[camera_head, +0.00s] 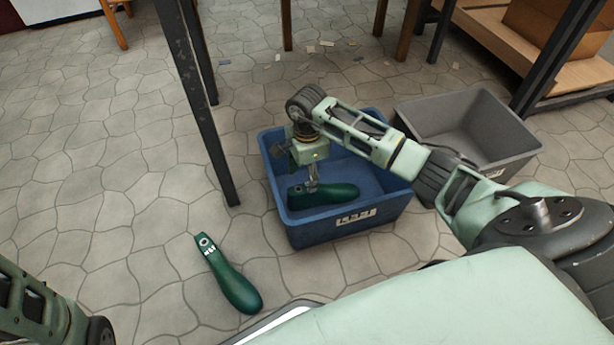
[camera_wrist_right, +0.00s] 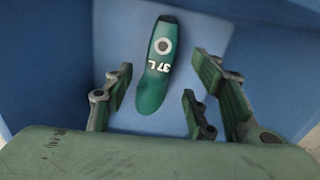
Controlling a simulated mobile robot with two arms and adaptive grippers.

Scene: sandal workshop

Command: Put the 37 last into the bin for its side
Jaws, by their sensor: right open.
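A dark green last (camera_head: 335,192) lies inside the blue bin (camera_head: 345,232). It also shows in the right wrist view (camera_wrist_right: 158,72), marked "37 L", on the bin's blue floor. My right gripper (camera_head: 311,184) is open just above this last, inside the bin. In the wrist view its fingers stand apart on both sides of the last's near end, with visible gaps. A second green last (camera_head: 231,278) lies on the stone floor; its number is too small to read. The grey bin (camera_head: 510,160) looks empty. My left gripper is out of view.
A dark table leg (camera_head: 205,120) stands left of the blue bin. The grey bin stands close behind it to the right, near a wooden shelf (camera_head: 560,75). Small scraps (camera_head: 325,44) litter the floor at the back.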

